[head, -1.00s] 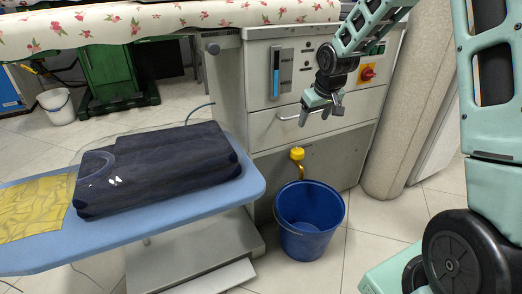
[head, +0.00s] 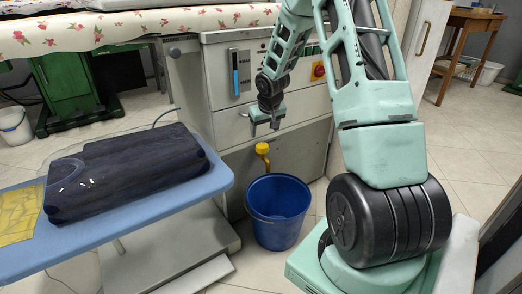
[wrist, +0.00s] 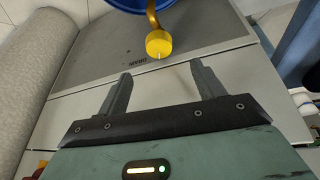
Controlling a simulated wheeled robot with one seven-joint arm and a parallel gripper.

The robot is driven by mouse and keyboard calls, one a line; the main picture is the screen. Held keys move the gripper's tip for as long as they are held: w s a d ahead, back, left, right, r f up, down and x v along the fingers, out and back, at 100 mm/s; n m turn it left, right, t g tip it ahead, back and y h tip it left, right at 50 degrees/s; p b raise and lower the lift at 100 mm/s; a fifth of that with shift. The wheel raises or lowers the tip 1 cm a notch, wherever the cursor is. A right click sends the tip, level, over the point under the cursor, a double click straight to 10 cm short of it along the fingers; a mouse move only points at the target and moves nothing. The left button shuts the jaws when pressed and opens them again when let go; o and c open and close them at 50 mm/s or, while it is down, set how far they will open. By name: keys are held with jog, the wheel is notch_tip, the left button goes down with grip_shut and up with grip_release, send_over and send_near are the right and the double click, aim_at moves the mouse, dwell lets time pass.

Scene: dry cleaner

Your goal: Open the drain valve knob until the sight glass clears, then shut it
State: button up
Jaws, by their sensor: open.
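The yellow drain valve knob (head: 262,148) sits on a brass pipe low on the grey machine's front. In the wrist view the knob (wrist: 159,46) has a short white mark and lies just beyond my fingertips, between their lines. My gripper (head: 266,124) is open and empty above the knob, in front of the drawer. Its two fingers (wrist: 161,80) are spread and apart from the knob.
A blue bucket (head: 277,212) stands on the floor under the pipe. A blue ironing board (head: 150,205) with folded dark cloth (head: 125,172) is at left. The drawer handle (head: 243,114) is close beside my gripper. A red-and-yellow switch (head: 318,70) is at upper right.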

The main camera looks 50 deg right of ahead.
aim_at(262, 145)
jog(key=b+x, duration=0.4)
jog(key=x, duration=0.6)
jog(key=c, duration=1)
jog(key=shift+d+r+p, duration=0.1)
jog(key=shift+r+p, duration=0.05)
jog(key=shift+p, duration=0.25)
